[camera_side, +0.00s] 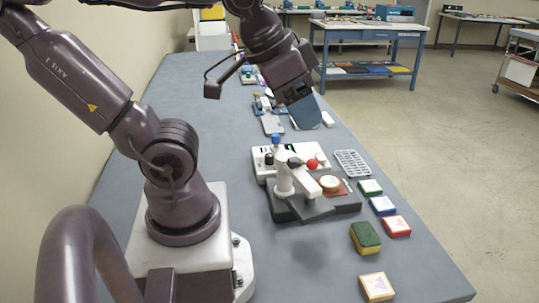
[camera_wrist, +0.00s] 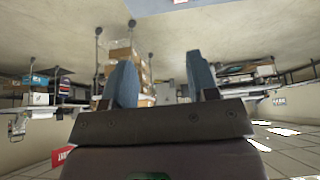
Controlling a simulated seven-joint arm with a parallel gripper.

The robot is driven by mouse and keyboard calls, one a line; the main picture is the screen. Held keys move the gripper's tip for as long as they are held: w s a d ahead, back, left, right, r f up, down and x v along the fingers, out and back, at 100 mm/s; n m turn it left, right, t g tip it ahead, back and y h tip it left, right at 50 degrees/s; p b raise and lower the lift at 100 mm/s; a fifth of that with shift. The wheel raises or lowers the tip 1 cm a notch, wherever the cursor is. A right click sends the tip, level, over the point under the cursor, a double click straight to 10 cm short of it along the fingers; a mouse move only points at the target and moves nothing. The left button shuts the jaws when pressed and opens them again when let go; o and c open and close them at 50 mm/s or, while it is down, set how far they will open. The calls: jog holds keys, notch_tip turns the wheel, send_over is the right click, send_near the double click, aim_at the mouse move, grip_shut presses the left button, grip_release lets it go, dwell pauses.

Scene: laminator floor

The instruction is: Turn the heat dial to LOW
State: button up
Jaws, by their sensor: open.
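A white machine (camera_side: 262,171) with small dark controls stands mid-bench in the side view, partly behind a white lever device. I cannot tell which control is the heat dial, and no LOW mark is readable. My gripper (camera_side: 304,112) is above and behind this machine in the side view, apart from it. In the wrist view my gripper (camera_wrist: 160,75) shows two blue-grey fingers spread apart with nothing between them. The machine does not show in the wrist view.
The lever device has a dark base (camera_side: 310,209), a red ball (camera_side: 312,164) and a blue knob (camera_side: 276,139). A grey rack (camera_side: 352,163), a green-yellow block (camera_side: 365,237) and several small coloured blocks lie to the right.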

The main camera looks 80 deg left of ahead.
jog(key=w+a+f+n+g, duration=0.1)
jog(key=w+a+n+g, duration=0.1)
jog(key=w+a+n, duration=0.4)
jog(key=n+g, duration=0.4)
jog(key=n, duration=0.4)
send_over(269, 155)
notch_tip(269, 155, down, 17)
jog(key=shift+m, duration=0.3)
notch_tip(269, 155, down, 13)
jog(key=shift+w+r, duration=0.1)
jog(key=shift+r, duration=0.05)
jog(key=c, duration=0.9)
